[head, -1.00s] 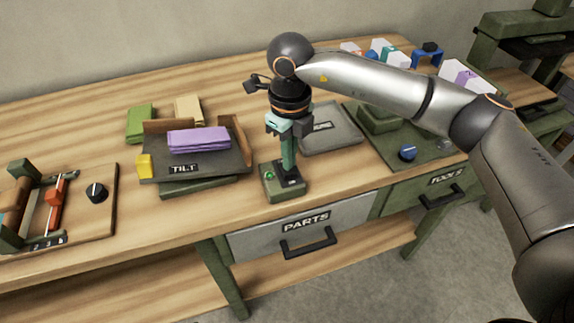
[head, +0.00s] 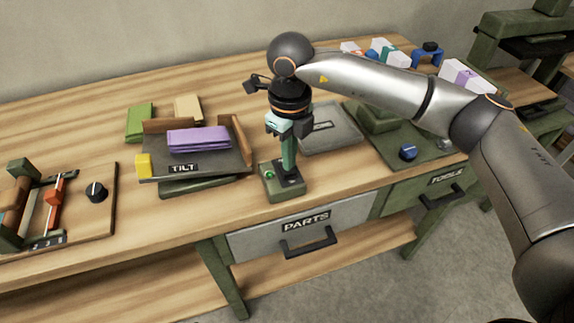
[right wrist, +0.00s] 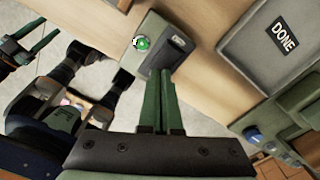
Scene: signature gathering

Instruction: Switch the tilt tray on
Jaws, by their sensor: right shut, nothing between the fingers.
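The tilt tray (head: 215,168), a dark green tray labelled TILT, carries folded purple sheets (head: 198,139) and stands left of a small green switch box (head: 285,194). The box has a green button or lamp (head: 269,175) on its left and a dark rocker on its right.
A grey tray (head: 332,136) stands behind and right of the switch box. A green panel with a blue knob (head: 408,152) is further right. A board with a black knob (head: 97,193) and red slider lies left. A PARTS drawer (head: 270,238) is below the front edge.

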